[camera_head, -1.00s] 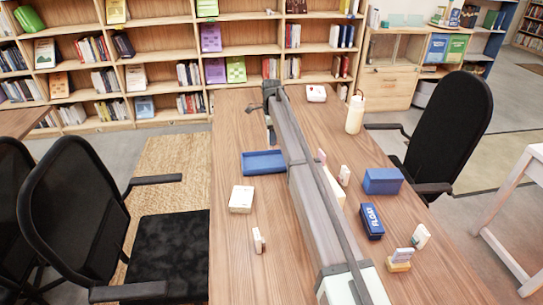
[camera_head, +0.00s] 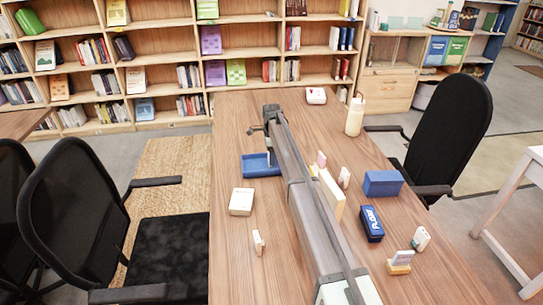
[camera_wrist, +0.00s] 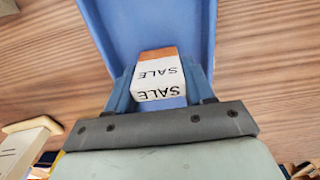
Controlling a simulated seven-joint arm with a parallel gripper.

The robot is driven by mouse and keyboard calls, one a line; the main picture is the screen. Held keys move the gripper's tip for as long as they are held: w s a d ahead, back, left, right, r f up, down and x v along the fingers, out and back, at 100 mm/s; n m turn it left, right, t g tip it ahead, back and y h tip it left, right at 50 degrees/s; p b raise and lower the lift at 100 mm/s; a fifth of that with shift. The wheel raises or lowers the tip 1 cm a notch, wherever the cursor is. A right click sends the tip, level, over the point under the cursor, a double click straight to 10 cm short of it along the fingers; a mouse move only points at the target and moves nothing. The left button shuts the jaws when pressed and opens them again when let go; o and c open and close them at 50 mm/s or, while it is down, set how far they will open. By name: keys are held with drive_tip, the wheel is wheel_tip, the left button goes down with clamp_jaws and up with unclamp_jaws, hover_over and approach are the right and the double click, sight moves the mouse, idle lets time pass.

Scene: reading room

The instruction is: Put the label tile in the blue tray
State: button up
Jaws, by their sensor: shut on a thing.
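The label tile (camera_wrist: 157,76) is a small white block with black "SALE" lettering and an orange-brown end, seen in the wrist view. My gripper (camera_wrist: 160,88) is shut on it, one blue finger on each side. The blue tray (camera_wrist: 195,15) lies behind the tile in that view, and the tile appears over its near part. I cannot tell the tile's height above the tray floor. In the head view the blue tray (camera_head: 250,171) is on the wooden table, with my gripper (camera_head: 270,152) above its right part. The tile is not clear there.
A cream box (camera_head: 241,201) and a small white item (camera_head: 258,242) stand nearer on the table. Right of my arm are a blue box (camera_head: 382,183), a dark blue case (camera_head: 371,224), a cream bottle (camera_head: 355,116) and a white box (camera_head: 316,95). Table left of the tray is clear.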

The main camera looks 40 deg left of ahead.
drive_tip(key=shift+f, duration=0.1)
drive_tip(key=o, duration=1)
drive_tip(key=shift+o, duration=0.2)
wheel_tip(320, 180, up, 12)
drive_tip(key=shift+r, duration=0.15)
